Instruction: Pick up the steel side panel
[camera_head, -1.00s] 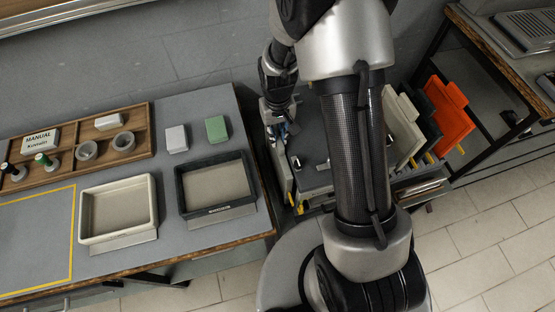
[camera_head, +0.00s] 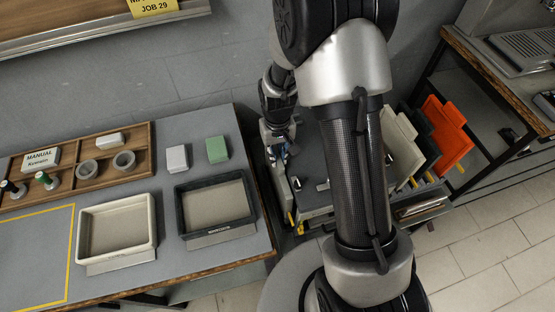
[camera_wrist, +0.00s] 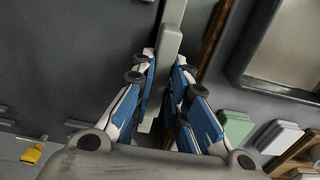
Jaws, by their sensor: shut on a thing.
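The steel side panel (camera_wrist: 171,35) is a light grey plate seen nearly edge-on in the wrist view. It stands upright between the fingers of my gripper (camera_wrist: 166,72), whose blue pads are shut on it near its top edge. In the head view my gripper (camera_head: 280,150) points down at the left end of the floor rack, just right of the workbench. A pale panel edge (camera_head: 278,190) shows below it there. Most of the panel is hidden, and its lower end cannot be seen.
The workbench (camera_head: 160,272) with a white tray (camera_head: 83,235), a dark tray (camera_head: 252,192) and a wooden organiser (camera_head: 75,193) is close on the left. Cream (camera_head: 402,140), dark and orange (camera_head: 452,135) panels stand at the rack's right. Another table (camera_head: 490,75) is at far right.

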